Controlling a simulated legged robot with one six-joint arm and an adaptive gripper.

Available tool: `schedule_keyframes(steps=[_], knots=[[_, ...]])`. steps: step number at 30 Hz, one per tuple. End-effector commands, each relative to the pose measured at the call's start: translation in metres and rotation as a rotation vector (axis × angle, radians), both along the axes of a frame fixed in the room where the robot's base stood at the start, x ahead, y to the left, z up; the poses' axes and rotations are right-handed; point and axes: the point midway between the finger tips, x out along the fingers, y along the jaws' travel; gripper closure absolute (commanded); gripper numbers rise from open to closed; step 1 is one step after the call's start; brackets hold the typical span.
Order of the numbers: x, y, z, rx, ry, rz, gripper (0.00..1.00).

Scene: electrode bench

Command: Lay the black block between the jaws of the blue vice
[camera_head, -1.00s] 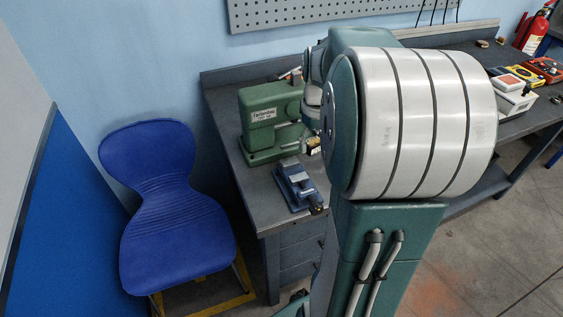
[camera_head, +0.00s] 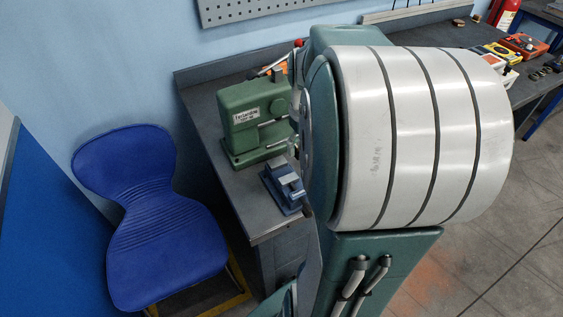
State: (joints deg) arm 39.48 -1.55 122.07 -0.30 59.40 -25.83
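The blue vice (camera_head: 280,184) sits on the grey bench near its left front corner, in front of a green machine. My arm covers its right end. I cannot make out whether anything lies between its jaws. The black block cannot be seen; my large arm housing hides much of the bench. My gripper is not visible behind the arm, so its state and distance from the vice do not show.
The green machine (camera_head: 243,112) stands behind the vice on the bench (camera_head: 208,97). A blue chair (camera_head: 150,215) is left of the bench. Red and yellow instruments (camera_head: 520,46) lie at the far right. A bare strip of bench shows left of the vice.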

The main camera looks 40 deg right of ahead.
Motion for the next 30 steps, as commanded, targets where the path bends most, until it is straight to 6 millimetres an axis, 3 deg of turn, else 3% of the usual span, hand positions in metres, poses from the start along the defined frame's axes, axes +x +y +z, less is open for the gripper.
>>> schedule_keyframes(steps=[7,12,18,30], knots=[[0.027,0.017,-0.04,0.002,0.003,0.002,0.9],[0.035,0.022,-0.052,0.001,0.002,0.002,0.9],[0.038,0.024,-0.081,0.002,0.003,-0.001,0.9],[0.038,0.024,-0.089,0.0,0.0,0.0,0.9]])
